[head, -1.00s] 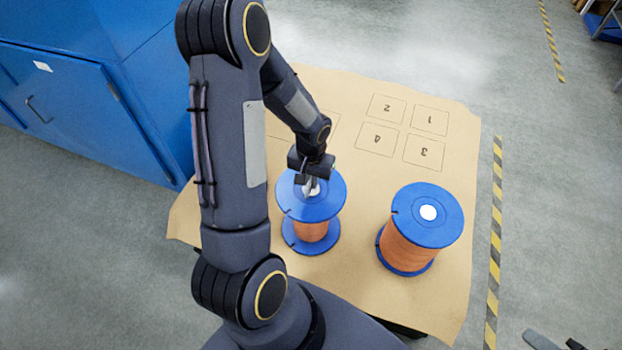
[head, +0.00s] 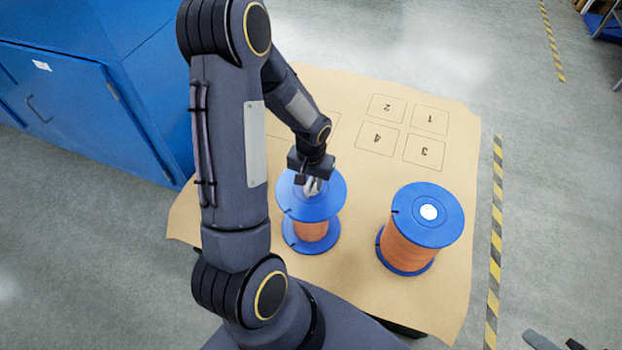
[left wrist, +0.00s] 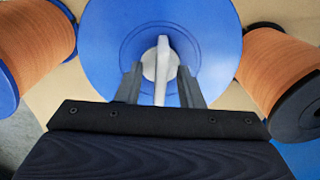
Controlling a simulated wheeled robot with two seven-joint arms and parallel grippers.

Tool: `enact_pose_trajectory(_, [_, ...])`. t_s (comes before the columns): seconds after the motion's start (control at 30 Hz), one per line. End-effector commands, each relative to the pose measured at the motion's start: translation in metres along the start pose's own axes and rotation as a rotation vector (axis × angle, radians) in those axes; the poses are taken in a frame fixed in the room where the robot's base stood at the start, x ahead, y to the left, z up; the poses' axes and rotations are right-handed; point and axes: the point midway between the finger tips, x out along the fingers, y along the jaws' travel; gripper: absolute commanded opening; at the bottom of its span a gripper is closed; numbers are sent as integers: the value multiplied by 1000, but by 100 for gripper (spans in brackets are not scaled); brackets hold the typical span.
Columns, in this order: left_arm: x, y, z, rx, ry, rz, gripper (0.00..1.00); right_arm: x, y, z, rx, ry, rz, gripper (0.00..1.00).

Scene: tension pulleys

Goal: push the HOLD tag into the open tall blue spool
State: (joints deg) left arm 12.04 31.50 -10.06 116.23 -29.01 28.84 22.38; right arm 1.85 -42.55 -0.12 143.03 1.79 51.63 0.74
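A spool with blue flanges and orange winding (head: 322,208) stands upright on the table under my left gripper (head: 313,186). In the left wrist view its top flange (left wrist: 105,45) fills the middle. A pale, narrow tag (left wrist: 162,62) stands over the white hub at its centre; no lettering is readable. My left gripper's fingers (left wrist: 159,88) are on either side of the tag, with a gap on each side. How deep the tag sits is hidden. Grey and dark tips at the head view's bottom right edge may be my right gripper (head: 556,342); its state is unclear.
A second blue-flanged orange spool (head: 424,240) with a white centre stands to the right. The left wrist view also shows an orange spool with a dark flange (left wrist: 275,68). Numbered squares (head: 408,130) on the brown table top (head: 350,95) are empty. A blue cabinet (head: 85,100) stands left.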

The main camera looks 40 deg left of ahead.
Motion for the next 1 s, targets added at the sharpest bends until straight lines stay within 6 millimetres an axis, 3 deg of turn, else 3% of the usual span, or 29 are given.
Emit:
enact_pose_trajectory(0.27, [-7, 0, -1, 0, 4, 0, 34, -1, -1, -1, 0, 0, 0, 36])
enact_pose_trajectory(0.7, [-72, 0, -1, 1, 5, 0, 34, -8, -4, -4, 0, 0, 0, 36])
enact_pose_trajectory(1.0, [-79, 0, 0, 1, 1, 0, 34, -8, -4, -4, 0, 0, 0, 36])
